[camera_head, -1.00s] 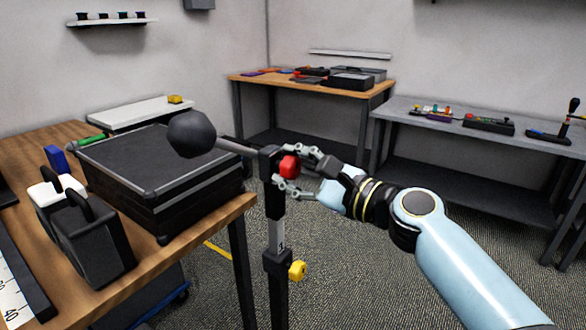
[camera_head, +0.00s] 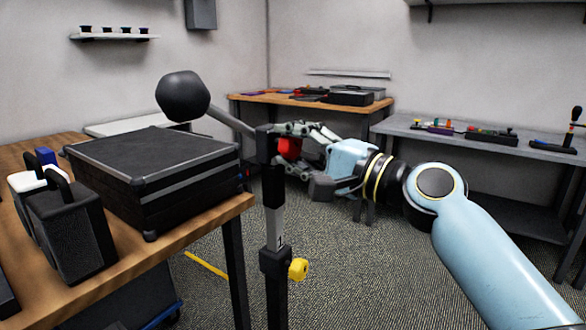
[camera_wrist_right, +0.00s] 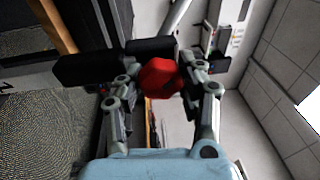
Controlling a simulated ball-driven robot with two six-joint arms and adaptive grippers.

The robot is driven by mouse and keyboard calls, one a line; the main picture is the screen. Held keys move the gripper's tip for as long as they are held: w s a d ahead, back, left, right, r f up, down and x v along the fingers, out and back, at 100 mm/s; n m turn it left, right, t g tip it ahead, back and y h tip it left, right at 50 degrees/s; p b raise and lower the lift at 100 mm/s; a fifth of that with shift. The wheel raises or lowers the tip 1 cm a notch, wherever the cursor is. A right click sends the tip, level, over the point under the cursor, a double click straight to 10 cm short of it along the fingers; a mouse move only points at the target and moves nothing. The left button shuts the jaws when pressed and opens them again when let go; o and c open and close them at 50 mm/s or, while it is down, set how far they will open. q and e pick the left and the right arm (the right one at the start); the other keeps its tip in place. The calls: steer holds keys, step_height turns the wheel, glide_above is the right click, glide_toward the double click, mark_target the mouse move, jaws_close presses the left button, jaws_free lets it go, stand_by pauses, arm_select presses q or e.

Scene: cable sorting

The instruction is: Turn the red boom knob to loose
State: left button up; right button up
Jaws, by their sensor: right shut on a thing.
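The red boom knob (camera_head: 289,149) is on the head of an upright black stand (camera_head: 274,222); it also shows as a red faceted knob (camera_wrist_right: 160,78) in the right wrist view. My right gripper (camera_head: 293,148) is shut on the knob, with a finger on each side of it, and the fingers hide part of it in the head view. A grey boom (camera_head: 229,122) slopes up to the left from the stand head and ends in a dark faceted ball (camera_head: 183,95). My left gripper is not in view.
A yellow knob (camera_head: 298,269) sits lower on the stand. A black case (camera_head: 155,165) and black and white box-like items (camera_head: 72,230) lie on the wooden table at left. A wooden bench (camera_head: 247,97) and a grey bench (camera_head: 395,127) stand behind.

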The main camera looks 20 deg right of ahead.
steer(key=n+b, duration=0.3)
steer(key=n, duration=0.1)
steer(key=n+y+b, duration=0.1)
steer(key=n+b, duration=0.3)
steer(key=shift+f+y+b, duration=0.2)
steer(key=shift+y+b, duration=0.1)
steer(key=shift+r+n+g+b, duration=0.1)
steer(key=shift+n+g+b, duration=0.2)
steer(key=shift+n+b, duration=0.55)
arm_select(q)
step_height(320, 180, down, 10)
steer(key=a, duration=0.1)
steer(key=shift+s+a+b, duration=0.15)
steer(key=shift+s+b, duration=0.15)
arm_select(e)
steer(key=shift+r+n, duration=0.1)
steer(key=shift+n, duration=0.45)
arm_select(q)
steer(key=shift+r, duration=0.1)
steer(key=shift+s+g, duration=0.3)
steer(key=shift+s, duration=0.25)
arm_select(e)
steer(key=shift+r, duration=0.1)
